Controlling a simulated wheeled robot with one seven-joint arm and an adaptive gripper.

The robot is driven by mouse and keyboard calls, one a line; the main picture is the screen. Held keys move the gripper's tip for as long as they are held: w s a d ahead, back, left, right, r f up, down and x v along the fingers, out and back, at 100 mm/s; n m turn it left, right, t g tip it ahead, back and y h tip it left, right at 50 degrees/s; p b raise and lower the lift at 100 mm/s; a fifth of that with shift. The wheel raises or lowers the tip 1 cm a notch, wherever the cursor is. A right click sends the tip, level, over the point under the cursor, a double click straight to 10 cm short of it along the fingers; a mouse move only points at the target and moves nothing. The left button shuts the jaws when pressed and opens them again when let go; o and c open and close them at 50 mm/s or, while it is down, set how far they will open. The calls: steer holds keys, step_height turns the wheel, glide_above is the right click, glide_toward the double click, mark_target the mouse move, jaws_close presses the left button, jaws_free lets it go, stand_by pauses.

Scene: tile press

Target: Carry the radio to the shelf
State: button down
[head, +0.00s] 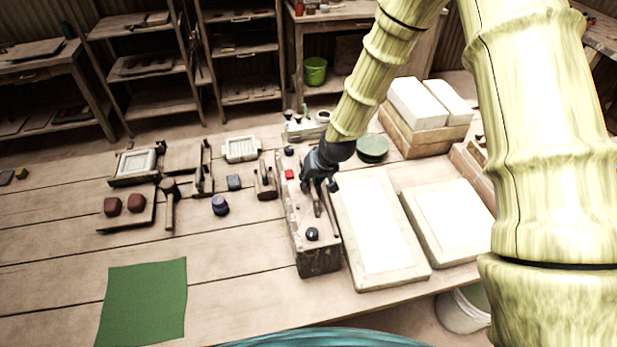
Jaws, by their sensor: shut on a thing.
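The radio appears to be the worn, long box (318,261) on the wooden table, with a black knob near its front end and a red spot near its far end. My gripper (317,190) comes down from above onto the top of this box, around its middle. It is shut on the box, seemingly at a handle on top; the dark fingers hide the exact contact. I cannot tell whether the box is lifted off the table. Open wooden shelves (160,69) stand against the back wall, with a second unit (238,50) to their right.
Pale slabs (380,232) lie close to the right of the box. White blocks (417,102) sit on a wooden crate behind. A green mat (143,302) lies front left.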

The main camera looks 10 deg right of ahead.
steer(key=c, duration=1.7)
jaws_free()
steer(key=shift+f, duration=0.1)
steer(key=shift+o, duration=1.3)
